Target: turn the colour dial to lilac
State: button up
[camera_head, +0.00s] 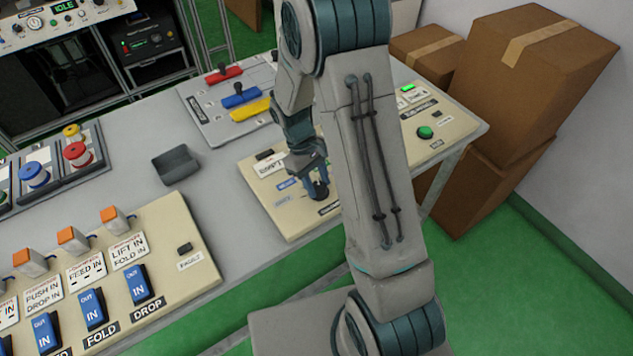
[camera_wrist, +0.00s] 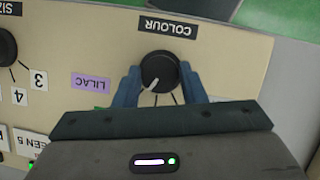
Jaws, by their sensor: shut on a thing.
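The black colour dial (camera_wrist: 159,70) sits on a cream panel under an upside-down COLOUR label (camera_wrist: 167,27). My gripper (camera_wrist: 160,78) is shut on the dial, one blue-grey finger on each side. The dial's white pointer mark points down and slightly left in the wrist view. The LILAC label (camera_wrist: 90,82) lies to the left of the dial, and the pointer is not aimed straight at it. Other colour labels below the dial are mostly hidden by my gripper. In the head view my gripper (camera_head: 310,168) reaches down onto the dial (camera_head: 320,189).
A second black dial (camera_wrist: 5,47) with number labels stands at the left edge of the wrist view. Coloured handles (camera_head: 240,95), a grey tray (camera_head: 176,165) and a switch panel (camera_head: 190,235) share the bench. Cardboard boxes (camera_head: 530,80) stand at the right.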

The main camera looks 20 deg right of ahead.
jog(key=m+y, duration=0.1)
jog(key=m, duration=0.3)
jog(key=shift+d+m+y+b, duration=0.1)
jog(key=shift+m+y+b, duration=0.2)
jog(key=shift+y+b, duration=0.1)
jog(key=m, duration=0.2)
jog(key=m+y, duration=0.1)
jog(key=m, duration=0.1)
jog(key=shift+d+y+b, duration=0.1)
jog(key=shift+y+b, duration=0.2)
jog(key=shift+b, duration=0.05)
jog(key=shift+m, duration=0.3)
jog(key=o, duration=1)
jog(key=v, duration=1.4)
jog(key=shift+w+f+b, duration=0.1)
jog(key=shift+w+b, duration=0.1)
jog(key=shift+b, duration=0.2)
